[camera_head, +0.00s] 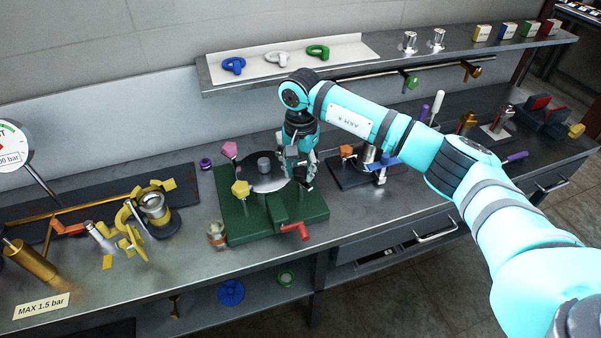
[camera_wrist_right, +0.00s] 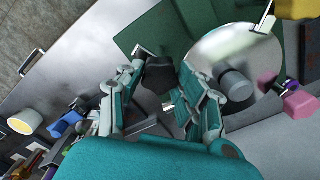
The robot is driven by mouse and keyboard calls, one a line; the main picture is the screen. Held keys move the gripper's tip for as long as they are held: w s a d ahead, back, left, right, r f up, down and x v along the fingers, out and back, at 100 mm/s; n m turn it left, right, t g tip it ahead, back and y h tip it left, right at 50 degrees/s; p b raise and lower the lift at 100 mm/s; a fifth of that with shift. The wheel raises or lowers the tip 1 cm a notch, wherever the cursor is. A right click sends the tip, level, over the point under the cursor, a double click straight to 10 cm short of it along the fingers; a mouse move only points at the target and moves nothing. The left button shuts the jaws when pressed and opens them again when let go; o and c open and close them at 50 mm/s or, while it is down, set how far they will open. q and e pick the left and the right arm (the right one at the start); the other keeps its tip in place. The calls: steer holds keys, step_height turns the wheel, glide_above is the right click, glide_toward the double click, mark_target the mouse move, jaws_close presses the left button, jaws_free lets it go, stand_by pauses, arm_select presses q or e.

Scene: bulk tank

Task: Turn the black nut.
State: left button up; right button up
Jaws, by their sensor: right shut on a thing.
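My right gripper (camera_head: 299,168) reaches down over the right side of a green base plate (camera_head: 232,222) on the bench. In the right wrist view, its two teal and grey fingers (camera_wrist_right: 163,88) are shut on the black nut (camera_wrist_right: 158,74), a dark many-sided block between the fingertips. The nut sits at the edge of the green plate, beside a round silver disc (camera_wrist_right: 240,50) with a grey cylinder at its centre. In the head view the gripper mostly hides the nut. My left gripper is not in view.
Pink (camera_head: 229,149) and yellow (camera_head: 240,188) knobs stand around the disc. A red handle (camera_head: 296,230) sticks out at the front. Brass pipes and valves (camera_head: 130,225) are on the left. A smaller fixture with an orange knob (camera_head: 347,152) stands close right of the gripper. A shelf (camera_head: 385,58) runs behind.

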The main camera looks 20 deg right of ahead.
steer(key=m+b, duration=0.2)
steer(key=m, duration=0.1)
steer(key=shift+f+m+b, duration=0.15)
steer(key=shift+m+b, duration=0.2)
steer(key=shift+m, duration=0.05)
steer(key=m+b, duration=0.2)
steer(key=m, duration=0.1)
steer(key=shift+m, duration=0.3)
steer(key=m+b, duration=0.1)
steer(key=m, duration=0.2)
steer(key=shift+m+b, duration=0.3)
steer(key=shift+b, duration=0.1)
steer(key=m+b, duration=0.1)
steer(key=m, duration=0.2)
steer(key=shift+m, duration=0.3)
steer(key=m+b, duration=0.1)
steer(key=m, duration=0.2)
steer(key=shift+m, duration=0.3)
steer(key=m, duration=0.2)
steer(key=m+b, duration=0.1)
steer(key=m, duration=0.1)
steer(key=shift+r+m, duration=0.2)
steer(key=shift+m, duration=0.1)
steer(key=m+b, duration=0.1)
steer(key=m, duration=0.3)
steer(key=shift+r+m, duration=0.1)
steer(key=shift+m, duration=1.8)
steer(key=shift+b, duration=0.3)
